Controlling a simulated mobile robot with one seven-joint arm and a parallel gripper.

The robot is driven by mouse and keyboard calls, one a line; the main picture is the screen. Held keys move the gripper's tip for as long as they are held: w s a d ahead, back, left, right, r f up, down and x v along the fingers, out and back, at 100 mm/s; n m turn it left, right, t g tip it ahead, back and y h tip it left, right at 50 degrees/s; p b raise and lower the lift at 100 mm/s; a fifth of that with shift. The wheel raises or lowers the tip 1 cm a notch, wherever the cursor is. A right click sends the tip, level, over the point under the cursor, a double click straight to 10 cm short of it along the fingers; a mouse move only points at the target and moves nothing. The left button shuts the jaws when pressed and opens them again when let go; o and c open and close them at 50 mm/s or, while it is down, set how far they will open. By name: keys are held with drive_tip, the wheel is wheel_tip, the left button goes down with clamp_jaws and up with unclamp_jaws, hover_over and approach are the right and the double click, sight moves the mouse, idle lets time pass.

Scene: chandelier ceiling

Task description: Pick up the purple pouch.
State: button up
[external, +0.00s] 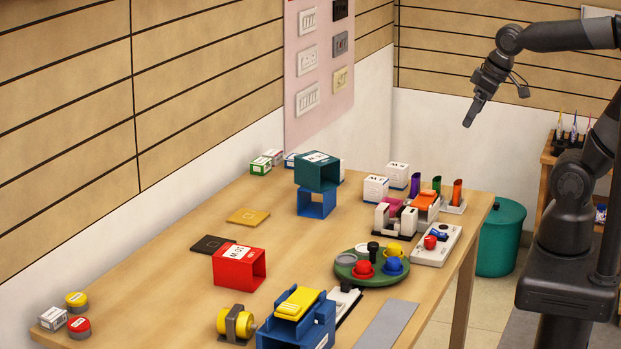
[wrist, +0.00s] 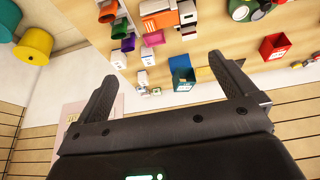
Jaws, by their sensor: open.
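A small purple pouch-like holder (external: 415,185) stands upright near the table's far right end, in a row with a green one (external: 436,185) and an orange one (external: 457,192). In the wrist view the purple holder (wrist: 128,43) is at upper centre-left, beside a magenta item (wrist: 154,38). That magenta item (external: 392,206) is partly hidden behind white desk pieces in the external view. My gripper (external: 469,121) is high above and beyond the table's far right end, well apart from the purple holder. In the wrist view its fingers (wrist: 163,68) are spread with nothing between them.
White boxes (external: 397,175) stand just left of the purple holder. A white and orange desk set (external: 426,202) is in front of it. Stacked teal and blue holders (external: 317,202) stand further left. A teal bin (external: 501,237) is on the floor beside the table. The air around my gripper is clear.

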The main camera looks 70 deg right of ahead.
drive_tip(key=s, duration=0.2)
drive_tip(key=s+a, duration=0.1)
drive_tip(key=shift+s+a+f+t, duration=0.1)
drive_tip(key=shift+f+t, duration=0.2)
drive_tip(key=shift+t, duration=0.1)
drive_tip(key=c, duration=0.6)
drive_tip(key=shift+c, duration=0.2)
drive_tip(key=g, duration=0.5)
hover_over(416, 175)
drive_tip(key=f, duration=1)
drive_tip(key=a+f, duration=0.1)
drive_tip(key=f, duration=0.4)
drive_tip(key=shift+s, duration=0.25)
drive_tip(key=shift+w+d+f+g, duration=0.15)
drive_tip(key=shift+d+f+g, duration=0.15)
drive_tip(key=shift+f, duration=0.3)
wheel_tip(416, 175, down, 10)
drive_tip(key=shift+d+f, duration=0.1)
